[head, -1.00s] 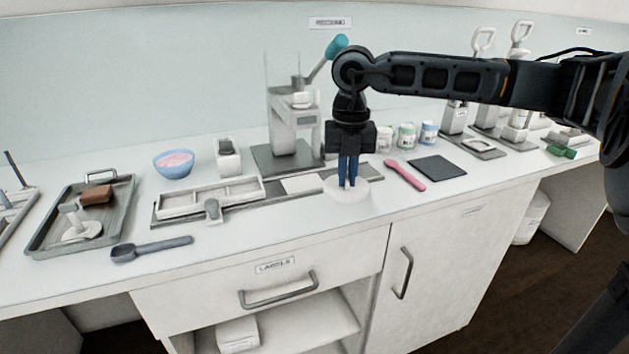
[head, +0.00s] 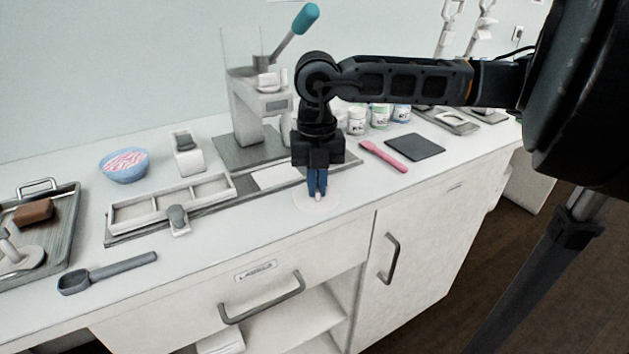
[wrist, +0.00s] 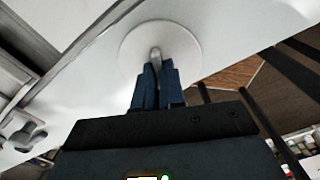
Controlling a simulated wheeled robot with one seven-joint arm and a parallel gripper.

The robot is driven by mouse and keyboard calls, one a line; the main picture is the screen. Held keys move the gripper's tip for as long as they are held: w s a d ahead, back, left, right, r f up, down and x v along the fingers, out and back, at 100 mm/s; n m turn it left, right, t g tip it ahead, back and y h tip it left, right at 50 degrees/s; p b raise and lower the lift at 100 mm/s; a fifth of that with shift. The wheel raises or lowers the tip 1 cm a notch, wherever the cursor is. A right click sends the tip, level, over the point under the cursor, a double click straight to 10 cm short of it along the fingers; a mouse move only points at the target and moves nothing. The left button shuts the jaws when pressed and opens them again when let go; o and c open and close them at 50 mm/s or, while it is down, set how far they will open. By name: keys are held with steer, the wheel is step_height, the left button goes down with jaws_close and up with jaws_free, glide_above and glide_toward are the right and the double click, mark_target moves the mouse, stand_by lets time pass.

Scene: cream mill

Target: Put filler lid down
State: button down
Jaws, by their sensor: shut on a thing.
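The filler lid (head: 304,200) is a flat white disc with a small upright grey knob. In the head view it is at the front of the counter (head: 240,230), low over or on the white top; I cannot tell whether it touches. My gripper (head: 317,193) points straight down above the lid's middle, its blue fingers shut on the knob. In the wrist view the lid (wrist: 185,45) lies level beyond the fingertips (wrist: 156,66), with the knob between them. Part of the knob is hidden by the fingers.
A white square plate (head: 278,177) lies just left of the lid, beside a tray with compartments (head: 172,200). A press with a teal handle (head: 305,18) stands behind. A pink spatula (head: 383,157) and dark mat (head: 414,147) lie right.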

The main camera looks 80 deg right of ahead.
steer(key=shift+f+b, duration=0.2)
steer(key=shift+b, duration=0.1)
steer(key=c, duration=1.2)
jaws_free()
steer(key=shift+r+p, duration=0.2)
steer(key=shift+p, duration=0.1)
step_height(320, 180, up, 12)
